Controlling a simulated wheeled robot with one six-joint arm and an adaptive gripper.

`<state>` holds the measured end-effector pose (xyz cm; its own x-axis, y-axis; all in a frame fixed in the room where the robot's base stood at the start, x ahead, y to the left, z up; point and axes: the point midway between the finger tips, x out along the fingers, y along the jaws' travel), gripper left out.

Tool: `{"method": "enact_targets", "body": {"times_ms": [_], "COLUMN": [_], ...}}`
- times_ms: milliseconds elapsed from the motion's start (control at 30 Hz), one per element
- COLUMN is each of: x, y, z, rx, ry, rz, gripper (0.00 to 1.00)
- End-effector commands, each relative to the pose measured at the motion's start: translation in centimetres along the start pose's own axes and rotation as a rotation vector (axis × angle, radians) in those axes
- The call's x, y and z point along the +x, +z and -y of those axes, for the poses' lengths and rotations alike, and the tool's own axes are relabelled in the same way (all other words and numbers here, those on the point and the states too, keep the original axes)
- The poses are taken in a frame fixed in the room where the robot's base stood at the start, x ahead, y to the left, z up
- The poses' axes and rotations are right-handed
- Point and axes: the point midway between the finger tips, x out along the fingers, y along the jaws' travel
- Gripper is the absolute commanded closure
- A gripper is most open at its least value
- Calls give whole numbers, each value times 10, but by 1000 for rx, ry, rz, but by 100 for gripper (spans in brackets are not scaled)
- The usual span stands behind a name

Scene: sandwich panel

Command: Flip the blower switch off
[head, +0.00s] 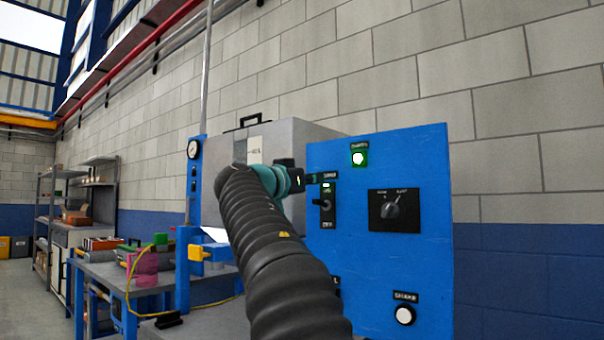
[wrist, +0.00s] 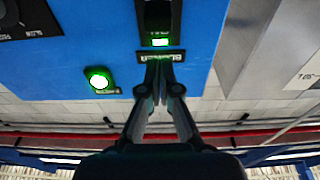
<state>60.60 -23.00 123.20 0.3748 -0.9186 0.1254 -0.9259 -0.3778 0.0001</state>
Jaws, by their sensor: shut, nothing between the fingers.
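The blower switch (head: 326,205) sits on a dark plate on the blue panel (head: 430,180), with a lit green lamp above its lever. Its label (wrist: 160,56) shows upside down in the wrist view, beside the lit lamp (wrist: 160,42). The lever's position is too small to tell. My gripper (head: 309,179) is shut and empty, with its fingertips close to the panel at the label, above the lever. In the wrist view the closed fingertips (wrist: 158,70) are at the label's edge; I cannot tell whether they touch it.
A lit green button (head: 358,158) is at the panel's top and a rotary selector (head: 391,209) to the switch's right. A white button (head: 404,315) is low on the panel. A grey box-shaped machine (head: 290,142) stands left of the panel. A workbench is further left.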

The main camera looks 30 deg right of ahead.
Motion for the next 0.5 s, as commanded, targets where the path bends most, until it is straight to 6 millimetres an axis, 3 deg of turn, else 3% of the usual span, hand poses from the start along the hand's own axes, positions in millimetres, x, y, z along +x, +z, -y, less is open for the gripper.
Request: {"method": "enact_targets", "body": {"times_ms": [33,200,500], "x": [-5,-11,-14], "y": [11,26,34], "z": [1,0,0], "rx": [-2,-1,0], "ry": [-4,-3,-3], "rz": [1,1,0], "gripper": [100,100,100]}}
